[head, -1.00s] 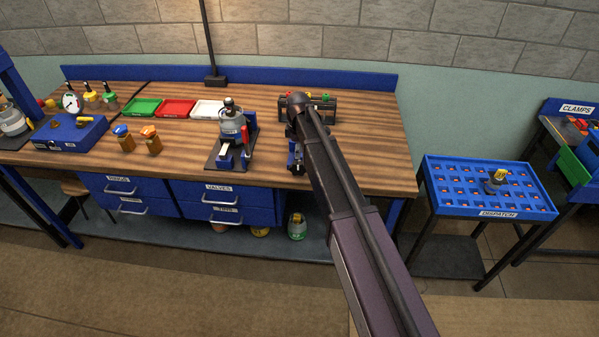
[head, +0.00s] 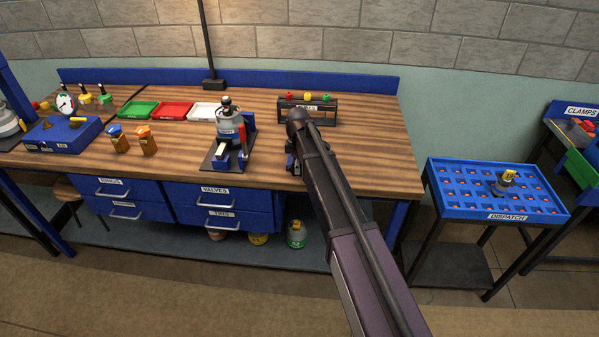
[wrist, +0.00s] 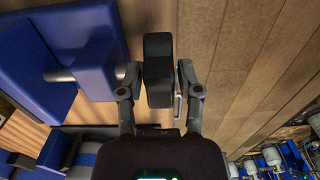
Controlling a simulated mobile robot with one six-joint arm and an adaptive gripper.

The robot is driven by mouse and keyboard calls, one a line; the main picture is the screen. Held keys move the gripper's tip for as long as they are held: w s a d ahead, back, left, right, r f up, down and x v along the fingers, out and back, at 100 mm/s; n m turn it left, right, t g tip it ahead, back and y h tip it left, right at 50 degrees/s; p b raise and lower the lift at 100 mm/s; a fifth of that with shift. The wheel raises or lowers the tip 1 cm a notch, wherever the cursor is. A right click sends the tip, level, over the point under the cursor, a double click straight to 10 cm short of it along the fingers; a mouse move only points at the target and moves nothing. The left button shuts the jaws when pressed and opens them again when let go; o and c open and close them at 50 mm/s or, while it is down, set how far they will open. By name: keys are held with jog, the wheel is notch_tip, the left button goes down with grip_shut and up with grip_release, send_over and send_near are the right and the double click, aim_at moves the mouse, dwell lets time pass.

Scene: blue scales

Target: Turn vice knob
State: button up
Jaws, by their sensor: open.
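The vice's blue body (wrist: 95,45) fills the left of the wrist view, with a grey screw (wrist: 62,75) running through it. A black block, seemingly the vice knob (wrist: 157,70), lies between the two spread fingers of my gripper (wrist: 158,82). The left finger is close to the knob's left side and the right finger close to its right; I cannot tell whether either touches. In the head view only a small blue and black part of the vice (head: 291,166) shows at the bench's front edge. My arm hides the rest of it and my gripper.
The wooden bench (head: 355,165) also carries a valve stand (head: 228,125) left of the vice and a rack (head: 322,118) with coloured knobs behind my arm. A blue dispatch tray (head: 450,206) stands to the right. The bench's right end is clear.

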jog(key=shift+f, duration=0.4)
grip_shut()
jog(key=shift+d, duration=0.4)
jog(key=shift+a, duration=0.3)
